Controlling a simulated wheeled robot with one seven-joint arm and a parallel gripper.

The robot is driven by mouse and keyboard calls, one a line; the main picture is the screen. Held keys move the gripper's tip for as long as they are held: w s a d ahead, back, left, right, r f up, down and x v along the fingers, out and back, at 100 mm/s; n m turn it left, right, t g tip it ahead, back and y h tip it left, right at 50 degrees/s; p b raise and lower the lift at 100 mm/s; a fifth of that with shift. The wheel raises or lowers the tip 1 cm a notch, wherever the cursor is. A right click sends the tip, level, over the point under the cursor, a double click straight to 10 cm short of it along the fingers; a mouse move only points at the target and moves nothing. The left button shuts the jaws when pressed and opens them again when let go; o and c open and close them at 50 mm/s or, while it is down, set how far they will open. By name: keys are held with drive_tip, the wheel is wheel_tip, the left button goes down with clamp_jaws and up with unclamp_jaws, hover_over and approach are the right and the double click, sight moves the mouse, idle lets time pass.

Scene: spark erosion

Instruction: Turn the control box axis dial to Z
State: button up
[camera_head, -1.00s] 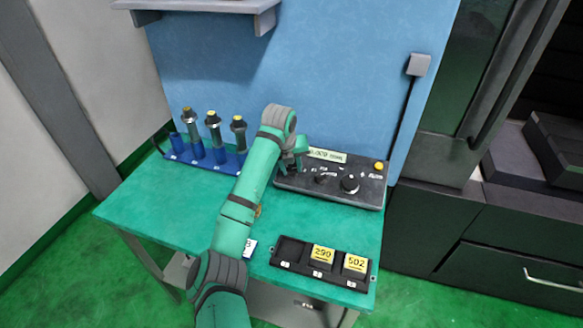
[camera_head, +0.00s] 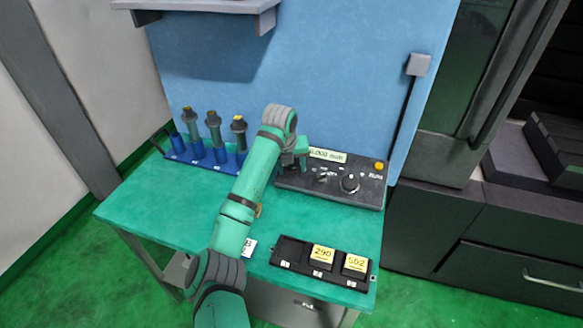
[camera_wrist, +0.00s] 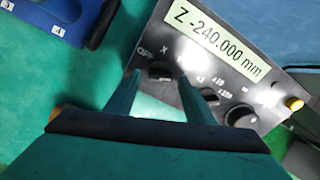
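The control box (camera_head: 355,194) is a dark panel at the back of the green table. In the wrist view its display (camera_wrist: 222,40) reads "Z -240.000 mm". The axis dial (camera_wrist: 160,72) is a black knob with the labels OFF and X near it; other labels around it are hidden by a finger. I cannot tell clearly where its pointer aims. My gripper (camera_wrist: 159,78) is open, with one fingertip on either side of the axis dial. I cannot tell whether the fingers touch it. In the head view my gripper (camera_head: 293,163) covers the box's left end.
Right of the axis dial are a multiplier knob (camera_wrist: 209,98), a larger round knob (camera_wrist: 240,116) and a yellow button (camera_wrist: 294,104). A blue rack (camera_head: 222,163) with several holders stands left. A black tray (camera_head: 300,268) with two yellow-labelled blocks lies in front.

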drive_tip(key=v, duration=1)
drive_tip(key=shift+r, duration=0.35)
drive_tip(key=shift+s, duration=0.15)
